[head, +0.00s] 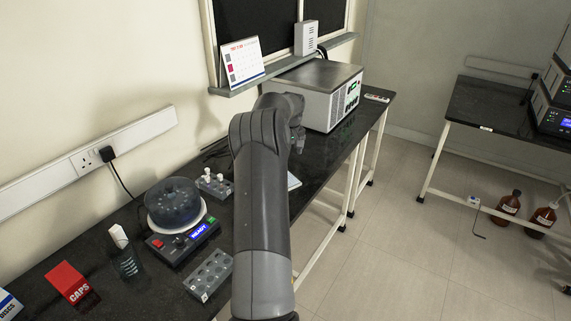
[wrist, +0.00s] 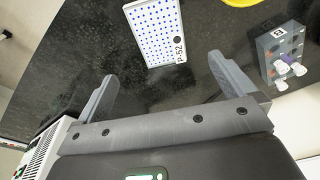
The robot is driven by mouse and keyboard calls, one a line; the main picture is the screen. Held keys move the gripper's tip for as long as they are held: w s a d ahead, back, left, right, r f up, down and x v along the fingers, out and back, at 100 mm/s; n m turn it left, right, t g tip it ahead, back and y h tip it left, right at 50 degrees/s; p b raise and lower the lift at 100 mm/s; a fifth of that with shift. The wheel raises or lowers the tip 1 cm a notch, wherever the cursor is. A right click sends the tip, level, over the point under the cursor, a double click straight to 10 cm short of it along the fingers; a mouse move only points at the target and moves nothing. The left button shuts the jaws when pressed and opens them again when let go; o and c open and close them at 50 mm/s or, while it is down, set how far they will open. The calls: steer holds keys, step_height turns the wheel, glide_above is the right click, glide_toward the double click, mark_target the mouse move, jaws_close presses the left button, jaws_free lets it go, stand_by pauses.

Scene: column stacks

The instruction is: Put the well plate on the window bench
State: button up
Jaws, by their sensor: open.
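The well plate (wrist: 155,30) is white with rows of blue dots and a label that seems to read P-52. In the wrist view it lies flat on the black bench top (wrist: 75,50), beyond my fingers. In the head view only a pale edge of the plate (head: 294,181) shows beside my arm, which hides the rest. My gripper (wrist: 163,78) is open and empty, with its fingers spread and apart from the plate. In the head view my gripper (head: 299,143) is over the bench, partly hidden by my arm. The black bench (head: 345,137) runs along the wall under the window.
A grey-white instrument (head: 320,95) stands on the far bench part. A round device (head: 175,205), tube racks (head: 209,276) and a red caps box (head: 69,283) stand on the near part.

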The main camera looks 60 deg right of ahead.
steer(key=w+a+r+t, duration=0.1)
steer(key=w+a+r, duration=0.2)
steer(key=a+r, duration=0.5)
steer(key=w+a+r, duration=0.4)
steer(key=a+r, duration=0.2)
steer(key=a, duration=0.4)
steer(key=a+r+n+t, duration=0.1)
steer(key=a+r, duration=0.2)
steer(key=a, duration=0.5)
steer(key=a+r, duration=0.4)
steer(key=a, duration=0.5)
steer(key=s+a+r+n+t, duration=0.1)
steer(key=s+a, duration=0.4)
steer(key=a, duration=0.4)
steer(key=s+a+r+n, duration=0.1)
steer(key=s+a, duration=0.3)
steer(key=a, duration=0.6)
steer(key=s+a+f+n+t, duration=0.1)
steer(key=s+a+f, duration=0.4)
steer(key=s+a, duration=0.5)
steer(key=shift+s+a+y, duration=0.15)
steer(key=shift+s+y, duration=0.25)
steer(key=shift+s, duration=0.75)
